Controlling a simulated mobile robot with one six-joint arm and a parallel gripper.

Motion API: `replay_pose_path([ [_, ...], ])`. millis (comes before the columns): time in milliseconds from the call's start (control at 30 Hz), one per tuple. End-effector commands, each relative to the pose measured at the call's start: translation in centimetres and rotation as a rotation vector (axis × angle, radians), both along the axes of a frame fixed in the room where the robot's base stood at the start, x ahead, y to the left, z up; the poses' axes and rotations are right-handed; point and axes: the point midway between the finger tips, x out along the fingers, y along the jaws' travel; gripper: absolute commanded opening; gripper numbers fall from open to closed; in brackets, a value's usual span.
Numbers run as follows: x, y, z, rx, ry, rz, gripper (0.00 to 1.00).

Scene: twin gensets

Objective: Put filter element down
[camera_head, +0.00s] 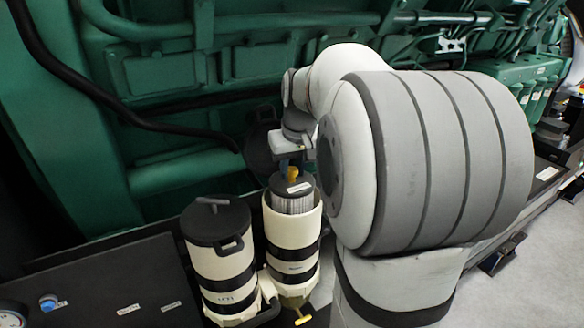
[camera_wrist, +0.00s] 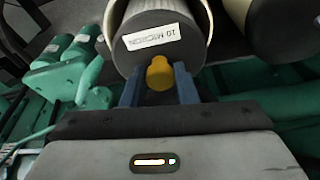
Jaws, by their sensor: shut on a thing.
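The filter element (camera_head: 294,204) has pleated pale sides and a dark end cap with a white label and a yellow knob (camera_head: 292,173). It stands upright, its lower part inside the open cream housing (camera_head: 292,234) with black bands; its upper part shows above the rim. My gripper (camera_head: 286,168) is above the cap with its blue fingers around the knob. In the wrist view the fingers (camera_wrist: 158,86) are shut on the knob, and the cap (camera_wrist: 162,40) reads "10 MICRON". The element's lower end is hidden in the housing.
A second cream housing (camera_head: 221,264) with a black handled lid (camera_head: 215,221) stands close on the left. A yellow-handled valve (camera_head: 302,319) is below the open housing. Green engine (camera_head: 170,75) and a black hose (camera_head: 90,92) lie behind. My arm blocks the right side.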

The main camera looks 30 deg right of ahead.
Motion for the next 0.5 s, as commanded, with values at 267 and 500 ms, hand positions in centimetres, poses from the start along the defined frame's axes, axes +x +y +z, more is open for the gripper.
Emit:
replay_pose_path([
  [267,0.03,0.03,-0.88,-0.001,-0.002,0.001,0.0],
  [500,0.01,0.05,-0.87,0.0,0.0,0.001,0.36],
])
